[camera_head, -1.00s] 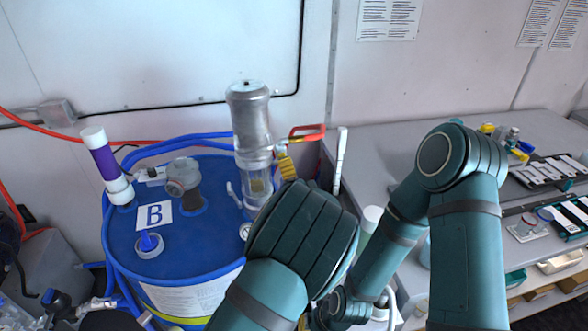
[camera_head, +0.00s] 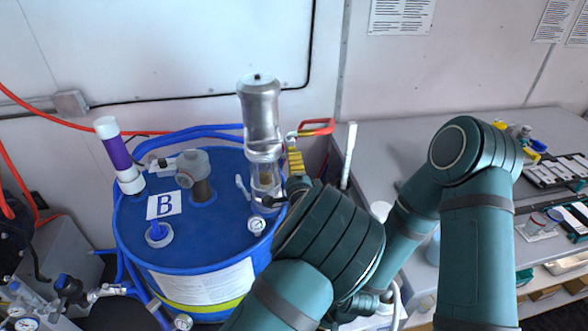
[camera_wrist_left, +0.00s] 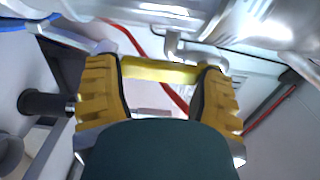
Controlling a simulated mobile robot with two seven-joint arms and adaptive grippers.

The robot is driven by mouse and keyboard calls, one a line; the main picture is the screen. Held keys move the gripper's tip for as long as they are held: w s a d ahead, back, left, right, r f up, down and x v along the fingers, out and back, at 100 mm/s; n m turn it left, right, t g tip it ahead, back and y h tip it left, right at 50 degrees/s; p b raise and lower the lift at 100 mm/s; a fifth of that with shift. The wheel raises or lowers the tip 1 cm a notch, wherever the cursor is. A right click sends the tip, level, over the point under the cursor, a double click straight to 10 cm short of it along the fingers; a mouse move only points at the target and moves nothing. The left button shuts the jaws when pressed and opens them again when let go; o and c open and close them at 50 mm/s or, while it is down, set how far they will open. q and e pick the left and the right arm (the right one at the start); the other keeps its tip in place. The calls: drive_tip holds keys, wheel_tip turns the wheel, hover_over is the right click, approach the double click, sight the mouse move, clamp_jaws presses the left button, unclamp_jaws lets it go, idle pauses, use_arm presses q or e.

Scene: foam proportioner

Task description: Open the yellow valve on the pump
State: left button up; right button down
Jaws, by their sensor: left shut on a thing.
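The clear and metal pump (camera_head: 262,125) stands upright on the blue drum (camera_head: 215,235) marked B. My left gripper (camera_head: 294,162) is at the pump's right side; its yellow ribbed finger shows there, and my wrist hides much of the rest. In the left wrist view, my left gripper (camera_wrist_left: 157,75) has its two yellow fingers at the ends of a yellow bar, which I take to be the yellow valve (camera_wrist_left: 158,70). It is shut on that bar. The pump's shiny metal body (camera_wrist_left: 250,22) lies just beyond. My right arm shows, but its gripper does not.
A red handle (camera_head: 316,127) sticks out right of the pump. A purple and white tube (camera_head: 119,155) and a grey fitting (camera_head: 195,175) stand on the drum. A grey bench (camera_head: 385,145) with tools is at right. A red hose (camera_head: 50,117) runs along the wall.

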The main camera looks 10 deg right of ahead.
use_arm(q)
drive_tip(key=o, duration=1)
drive_tip(key=shift+w+a+r, duration=0.15)
drive_tip(key=shift+w+r, duration=0.05)
drive_tip(key=shift+r, duration=0.2)
drive_tip(key=shift+o, duration=1.3)
drive_tip(key=shift+w+f, duration=0.1)
drive_tip(key=shift+f, duration=0.2)
drive_tip(key=s, duration=1.2)
drive_tip(key=shift+d, duration=0.2)
